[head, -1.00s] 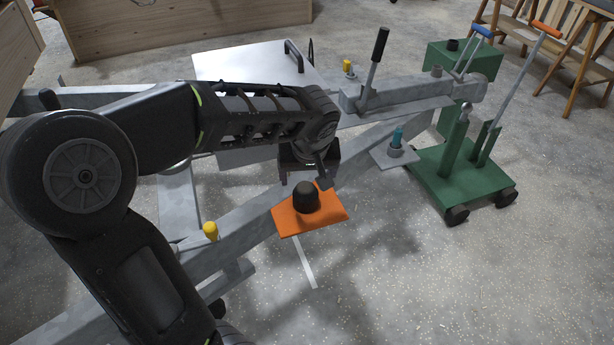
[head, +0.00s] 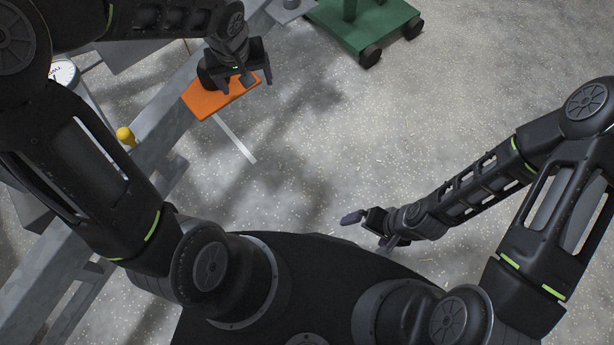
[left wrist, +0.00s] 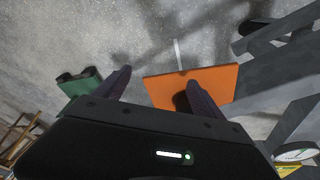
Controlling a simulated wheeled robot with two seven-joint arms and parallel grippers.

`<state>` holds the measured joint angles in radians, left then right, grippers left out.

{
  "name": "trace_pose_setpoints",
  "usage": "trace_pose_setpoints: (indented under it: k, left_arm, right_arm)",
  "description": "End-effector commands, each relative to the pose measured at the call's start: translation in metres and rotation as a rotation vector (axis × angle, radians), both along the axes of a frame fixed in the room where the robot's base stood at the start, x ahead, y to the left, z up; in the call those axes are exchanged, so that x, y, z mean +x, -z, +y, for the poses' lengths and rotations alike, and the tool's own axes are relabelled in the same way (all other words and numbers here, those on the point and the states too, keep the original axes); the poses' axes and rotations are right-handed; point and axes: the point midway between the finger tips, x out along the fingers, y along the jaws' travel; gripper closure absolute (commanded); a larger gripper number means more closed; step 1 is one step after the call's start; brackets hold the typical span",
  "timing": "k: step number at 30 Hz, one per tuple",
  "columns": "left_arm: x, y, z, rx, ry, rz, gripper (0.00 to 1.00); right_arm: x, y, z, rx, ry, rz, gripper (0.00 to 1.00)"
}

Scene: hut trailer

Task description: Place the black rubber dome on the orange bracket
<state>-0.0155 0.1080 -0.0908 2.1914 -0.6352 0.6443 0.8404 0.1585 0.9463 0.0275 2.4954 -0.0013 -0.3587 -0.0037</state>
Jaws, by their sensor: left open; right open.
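The orange bracket (head: 203,104) is a flat plate on the grey trailer frame; it also shows in the left wrist view (left wrist: 215,79). The black rubber dome (head: 207,76) is on the bracket's far part in the head view, largely hidden by my left gripper. In the left wrist view a dark shape beside the right-hand finger appears to be the dome. My left gripper (head: 247,84) is open just above the bracket, beside the dome, with nothing seen between its fingers; contact cannot be told. My right gripper (head: 366,228) is open and empty, low over the floor near my base.
The grey trailer beam (head: 160,128) runs diagonally at the left, with a yellow-capped post (head: 125,136) and a round gauge (head: 64,73). A green wheeled cart (head: 365,28) stands at the top. The floor between the bracket and my right arm is clear.

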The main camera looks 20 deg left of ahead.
Motion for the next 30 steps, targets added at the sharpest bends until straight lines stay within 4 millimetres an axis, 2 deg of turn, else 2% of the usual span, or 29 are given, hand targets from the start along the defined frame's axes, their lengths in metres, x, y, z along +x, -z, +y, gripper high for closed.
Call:
trace_pose_setpoints:
  k: [1,4,6,9,12,15,18,30]
  left_arm:
    - [-0.009,0.038,-0.027,-0.053,0.069,0.044,0.21]
    - [-0.035,0.110,-0.086,-0.180,0.203,0.094,0.21]
    - [-0.063,0.155,-0.123,-0.263,0.269,0.115,0.21]
    - [-0.106,0.204,-0.163,-0.342,0.323,0.128,0.21]
    - [-0.145,0.236,-0.185,-0.371,0.350,0.132,0.21]
    - [-0.171,0.253,-0.195,-0.370,0.364,0.136,0.21]
    - [-0.182,0.260,-0.198,-0.365,0.371,0.134,0.21]
    - [-0.182,0.261,-0.198,-0.362,0.374,0.132,0.21]
  right_arm:
    - [0.000,0.000,0.000,0.000,0.000,0.000,0.00]
    - [0.000,0.000,0.000,0.000,0.000,0.000,0.00]
    - [0.000,0.000,0.000,0.000,0.000,0.000,0.00]
    - [0.000,0.000,0.000,0.000,0.000,0.000,0.00]
    - [0.000,0.000,0.000,0.000,0.000,0.000,0.00]
    - [0.000,0.000,0.000,0.000,0.000,0.000,0.00]
    - [0.000,0.000,0.000,0.000,0.000,0.000,0.00]
    - [0.000,0.000,0.000,0.000,0.000,0.000,0.00]
